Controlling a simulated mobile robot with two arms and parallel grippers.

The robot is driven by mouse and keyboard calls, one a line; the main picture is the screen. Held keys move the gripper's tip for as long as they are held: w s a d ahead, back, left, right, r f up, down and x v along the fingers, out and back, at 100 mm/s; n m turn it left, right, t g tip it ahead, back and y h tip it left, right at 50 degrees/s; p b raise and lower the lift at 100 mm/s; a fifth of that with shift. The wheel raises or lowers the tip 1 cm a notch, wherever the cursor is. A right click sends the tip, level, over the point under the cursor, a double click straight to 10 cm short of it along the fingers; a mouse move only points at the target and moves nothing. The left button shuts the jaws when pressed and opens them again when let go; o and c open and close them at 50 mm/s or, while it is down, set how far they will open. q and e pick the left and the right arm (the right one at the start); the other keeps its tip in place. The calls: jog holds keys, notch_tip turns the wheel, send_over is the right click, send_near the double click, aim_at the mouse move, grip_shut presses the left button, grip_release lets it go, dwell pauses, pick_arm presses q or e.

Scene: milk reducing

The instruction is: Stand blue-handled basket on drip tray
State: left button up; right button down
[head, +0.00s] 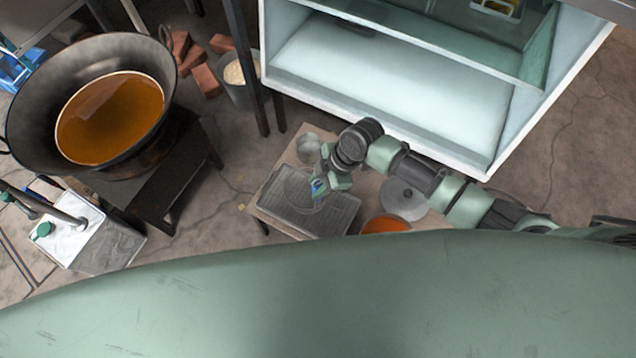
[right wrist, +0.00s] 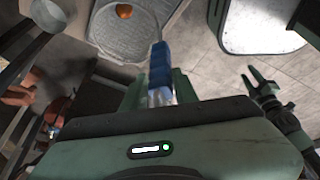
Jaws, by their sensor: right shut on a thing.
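The drip tray (head: 335,217) is a dark grey ribbed rectangle on a low table in the head view. The blue-handled basket (head: 298,188) is a round wire mesh seen over the tray's upper part. I cannot tell whether it touches the tray. My right gripper (head: 322,187) is shut on its blue handle. In the right wrist view the blue handle (right wrist: 159,68) stands between my fingers, and the mesh bowl (right wrist: 118,35) extends beyond it. A green-and-black gripper (right wrist: 262,85), apparently my left one, shows at the right; its jaws are unclear.
An orange-filled bowl (head: 385,224) and a round grey lid (head: 404,198) are right of the tray. A small metal pot (head: 308,146) stands behind it. A large pan (head: 30,120) of amber liquid is at left, a white-lit cabinet (head: 400,95) behind.

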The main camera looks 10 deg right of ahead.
jog(key=shift+f+b, duration=2.6)
jog(key=shift+f, duration=0.4)
jog(key=c, duration=1)
grip_release()
jog(key=v, duration=0.7)
jog(key=shift+d+r, duration=0.2)
jog(key=shift+r, duration=0.2)
